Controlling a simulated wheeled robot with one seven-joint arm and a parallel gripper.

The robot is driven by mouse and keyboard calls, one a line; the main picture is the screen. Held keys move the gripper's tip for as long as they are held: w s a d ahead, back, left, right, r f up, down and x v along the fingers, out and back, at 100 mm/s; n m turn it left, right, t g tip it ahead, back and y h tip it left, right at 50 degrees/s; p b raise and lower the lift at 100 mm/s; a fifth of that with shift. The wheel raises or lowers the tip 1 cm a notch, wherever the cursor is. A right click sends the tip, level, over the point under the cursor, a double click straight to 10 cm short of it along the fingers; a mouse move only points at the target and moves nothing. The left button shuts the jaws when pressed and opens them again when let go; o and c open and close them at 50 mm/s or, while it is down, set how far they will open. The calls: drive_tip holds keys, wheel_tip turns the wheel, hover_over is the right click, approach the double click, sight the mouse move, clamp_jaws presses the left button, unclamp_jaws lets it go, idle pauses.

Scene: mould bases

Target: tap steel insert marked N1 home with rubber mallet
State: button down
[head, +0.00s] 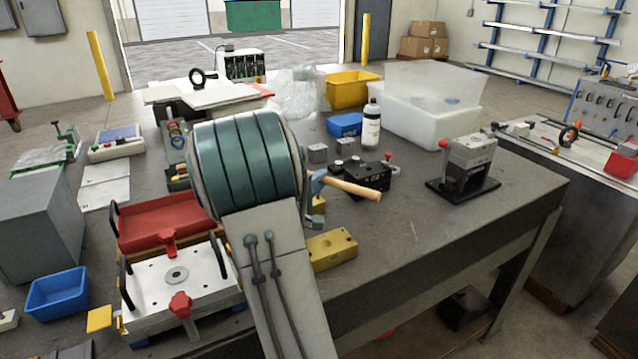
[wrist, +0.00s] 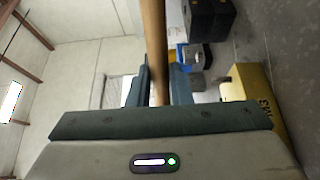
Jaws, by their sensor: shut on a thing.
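My gripper (wrist: 158,84) is shut on the wooden handle of the mallet (wrist: 154,40), which runs between its teal fingers in the wrist view. In the head view my arm hides most of the gripper; a blue-teal part (head: 318,184) shows beside the handle (head: 352,187). The handle sticks out to the right, in front of a black fixture (head: 376,174); I cannot make out the mallet's head. Two small steel blocks (head: 318,152) (head: 346,146) stand behind the handle. No N1 mark is readable, so I cannot tell which piece is the insert.
A silver plate (head: 205,286) with black handles and red knobs lies at the bench's front left, beside a red tray (head: 145,222). A yellow block (head: 332,250) lies right of my arm. A grey clamp device (head: 467,160) stands at right. The bench's front right is clear.

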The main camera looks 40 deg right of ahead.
drive_tip(key=shift+f+b, duration=2.4)
drive_tip(key=shift+b, duration=0.6)
drive_tip(key=shift+s+f, duration=0.15)
drive_tip(key=shift+f, duration=0.05)
drive_tip(key=shift+a+f, duration=0.1)
drive_tip(key=shift+f, duration=0.05)
wheel_tip(320, 180, up, 5)
drive_tip(key=shift+f+p, duration=0.1)
drive_tip(key=shift+p, duration=0.4)
drive_tip(key=shift+b, duration=0.75)
